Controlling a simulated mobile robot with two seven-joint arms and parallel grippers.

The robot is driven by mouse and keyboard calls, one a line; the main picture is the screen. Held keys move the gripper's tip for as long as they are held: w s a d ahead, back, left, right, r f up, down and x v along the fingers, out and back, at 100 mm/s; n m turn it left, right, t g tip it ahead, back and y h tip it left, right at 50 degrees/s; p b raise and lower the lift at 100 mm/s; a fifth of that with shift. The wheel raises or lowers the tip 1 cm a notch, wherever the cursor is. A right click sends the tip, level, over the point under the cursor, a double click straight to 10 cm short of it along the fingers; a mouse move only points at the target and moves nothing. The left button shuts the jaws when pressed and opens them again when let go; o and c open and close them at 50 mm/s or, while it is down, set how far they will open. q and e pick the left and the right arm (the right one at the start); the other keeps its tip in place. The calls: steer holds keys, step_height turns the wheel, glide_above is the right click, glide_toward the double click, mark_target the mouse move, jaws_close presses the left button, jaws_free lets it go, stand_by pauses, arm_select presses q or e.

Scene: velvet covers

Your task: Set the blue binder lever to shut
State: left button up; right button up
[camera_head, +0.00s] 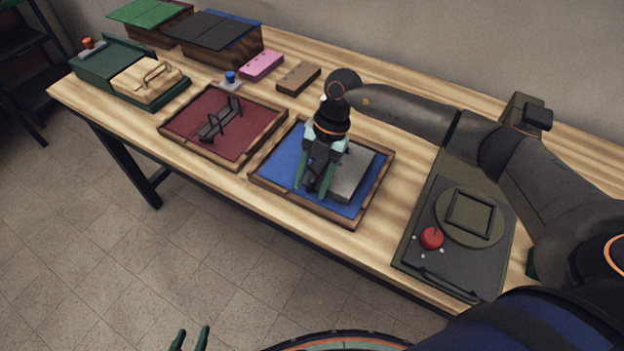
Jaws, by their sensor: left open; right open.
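The blue binder (352,208) lies open on the table, a blue panel in a wooden frame. A grey block or plate (351,176) sits on its right part. My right gripper (314,186) points down over the middle of the blue binder, its green fingers apart around dark metal parts there. I cannot tell whether they touch. The gripper hides most of the binder's lever, so its position is unclear. My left gripper (189,340) is open and empty at the bottom edge, in front of the table and away from the binder.
A red binder (190,127) with a black ring mechanism (221,120) lies to the left. A pink block (262,65) and a brown block (298,77) lie behind. A dark panel with a red knob (431,238) is at right, under my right arm. Boxes stand at the far left.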

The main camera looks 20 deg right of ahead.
jaws_close()
stand_by(0.4)
steer(key=shift+s+d+f+t+y, duration=0.15)
steer(key=shift+s+d+t+y, duration=0.15)
steer(key=shift+t+y, duration=0.6)
steer(key=shift+t, duration=0.1)
jaws_free()
steer(key=shift+n, duration=0.3)
